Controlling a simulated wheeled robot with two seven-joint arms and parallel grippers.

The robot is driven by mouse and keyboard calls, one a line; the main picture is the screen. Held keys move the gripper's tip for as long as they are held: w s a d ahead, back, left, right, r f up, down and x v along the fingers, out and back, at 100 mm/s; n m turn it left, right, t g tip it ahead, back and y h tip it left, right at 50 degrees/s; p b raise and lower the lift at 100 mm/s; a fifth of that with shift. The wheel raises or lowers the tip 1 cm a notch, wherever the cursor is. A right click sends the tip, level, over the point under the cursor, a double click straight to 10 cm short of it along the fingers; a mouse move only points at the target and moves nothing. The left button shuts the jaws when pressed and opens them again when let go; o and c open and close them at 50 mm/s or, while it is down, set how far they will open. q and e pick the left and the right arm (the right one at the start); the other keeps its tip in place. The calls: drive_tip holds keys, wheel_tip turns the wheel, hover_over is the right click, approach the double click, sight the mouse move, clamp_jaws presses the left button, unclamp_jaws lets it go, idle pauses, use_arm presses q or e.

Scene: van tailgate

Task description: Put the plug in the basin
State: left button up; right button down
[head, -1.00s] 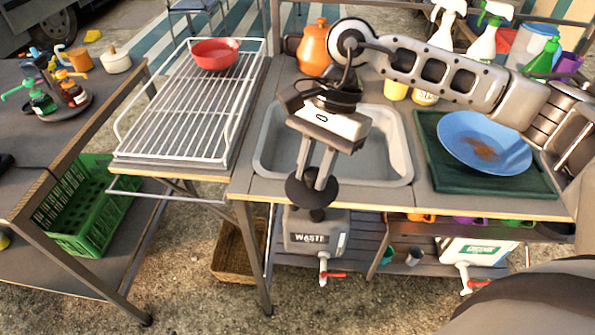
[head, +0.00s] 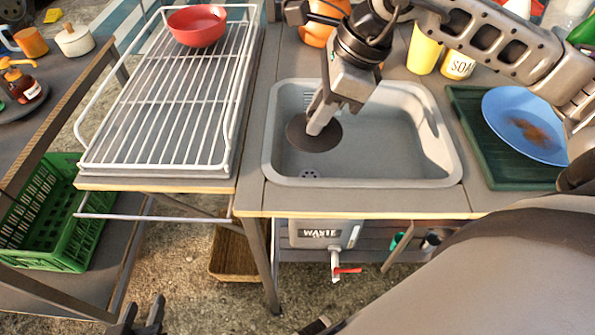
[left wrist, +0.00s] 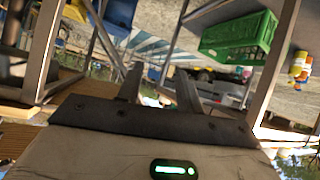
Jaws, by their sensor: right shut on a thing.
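The plug (head: 304,138) is a flat dark disc. My right gripper (head: 322,113) points down and is shut on it, hiding part of its top. In the head view the plug shows inside the outline of the grey basin (head: 450,165), towards its left side; I cannot tell how high it is above the floor. The round drain (head: 310,174) shows uncovered, just in front of the plug. My left gripper (head: 138,322) is at the bottom edge of the head view, away from the basin. Its two fingers stand apart and empty, also in the left wrist view (left wrist: 158,85).
A white wire rack (head: 160,110) with a red bowl (head: 196,26) stands left of the basin. A blue plate (head: 525,125) lies on a green tray (head: 490,172) to the right. A yellow cup (head: 424,50) and a soap pot (head: 458,65) stand behind the basin.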

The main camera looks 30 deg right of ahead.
sight(339, 128)
drive_tip(key=f, duration=0.1)
drive_tip(key=f+b, duration=0.1)
drive_tip(key=shift+w+f, duration=0.2)
drive_tip(key=shift+f, duration=0.15)
drive_tip(key=shift+f+b, duration=0.7)
drive_tip(key=shift+f, duration=4.4)
drive_tip(key=c, duration=1.2)
unclamp_jaws()
drive_tip(key=shift+r, duration=0.1)
drive_tip(key=shift+r, duration=0.15)
drive_tip(key=v, duration=1.2)
drive_tip(key=shift+a+p, duration=0.1)
drive_tip(key=shift+p, duration=0.2)
